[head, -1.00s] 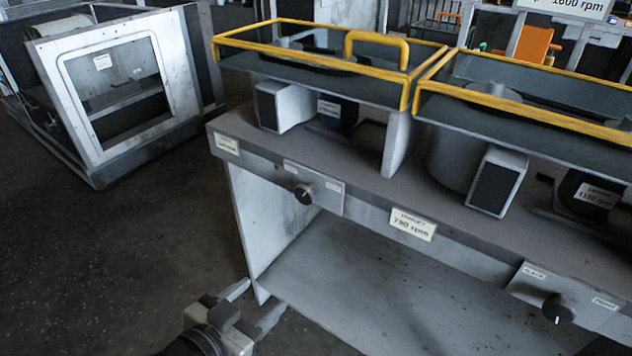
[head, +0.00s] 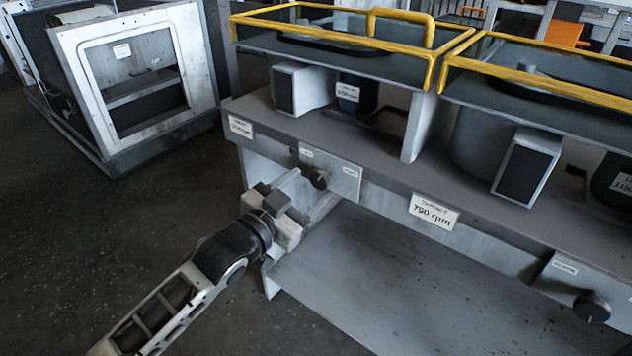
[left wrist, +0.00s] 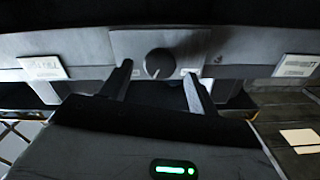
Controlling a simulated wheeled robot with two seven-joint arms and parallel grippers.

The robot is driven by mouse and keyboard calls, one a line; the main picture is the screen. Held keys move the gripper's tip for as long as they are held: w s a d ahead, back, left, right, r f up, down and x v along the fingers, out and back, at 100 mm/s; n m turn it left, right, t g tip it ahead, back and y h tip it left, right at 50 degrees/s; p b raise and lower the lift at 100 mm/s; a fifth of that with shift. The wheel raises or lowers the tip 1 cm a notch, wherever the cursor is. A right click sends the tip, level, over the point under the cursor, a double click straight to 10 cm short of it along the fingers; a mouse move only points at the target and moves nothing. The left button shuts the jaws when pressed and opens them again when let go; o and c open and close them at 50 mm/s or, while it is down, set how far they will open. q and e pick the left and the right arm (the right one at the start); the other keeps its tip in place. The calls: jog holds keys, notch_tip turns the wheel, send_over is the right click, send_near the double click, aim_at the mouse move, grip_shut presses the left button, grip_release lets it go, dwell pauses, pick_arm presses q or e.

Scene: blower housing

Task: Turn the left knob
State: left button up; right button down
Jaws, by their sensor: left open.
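The left knob (head: 319,179) is a round black knob on a light plate (head: 343,180) on the bench's front face. In the left wrist view the knob (left wrist: 159,63) shows a pale pointer line and lies beyond the gap between my fingertips. My left gripper (head: 313,189) is open and close in front of the knob; in the wrist view its two dark fingers (left wrist: 158,82) stand apart on either side, slightly below it. I cannot tell whether they touch it. A second black knob (head: 592,307) is at the lower right. My right gripper is not in view.
Yellow-railed glass covers (head: 340,38) stand above the grey bench top (head: 300,125). A label reading 790 rpm (head: 434,211) is right of the left knob. A lower shelf (head: 380,285) juts out under the bench. A grey open-framed housing (head: 120,80) stands at the far left.

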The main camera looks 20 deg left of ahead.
aim_at(317, 181)
pick_arm(q)
jog(key=shift+x, duration=1.6)
jog(key=c, duration=1)
jog(key=shift+o, duration=0.2)
jog(key=n+p, duration=0.2)
jog(key=p, duration=0.1)
jog(key=shift+r, duration=0.4)
jog(key=shift+f+n+p, duration=0.1)
jog(key=shift+n+p, duration=0.45)
jog(key=shift+n, duration=0.25)
jog(key=shift+f+n+p, duration=0.2)
jog(key=shift+n+p, duration=0.2)
jog(key=shift+n, duration=0.5)
jog(key=shift+f, duration=0.1)
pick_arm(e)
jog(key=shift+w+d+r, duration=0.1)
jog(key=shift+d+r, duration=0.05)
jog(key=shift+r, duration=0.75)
pick_arm(q)
jog(key=o, duration=1)
jog(key=shift+c, duration=0.2)
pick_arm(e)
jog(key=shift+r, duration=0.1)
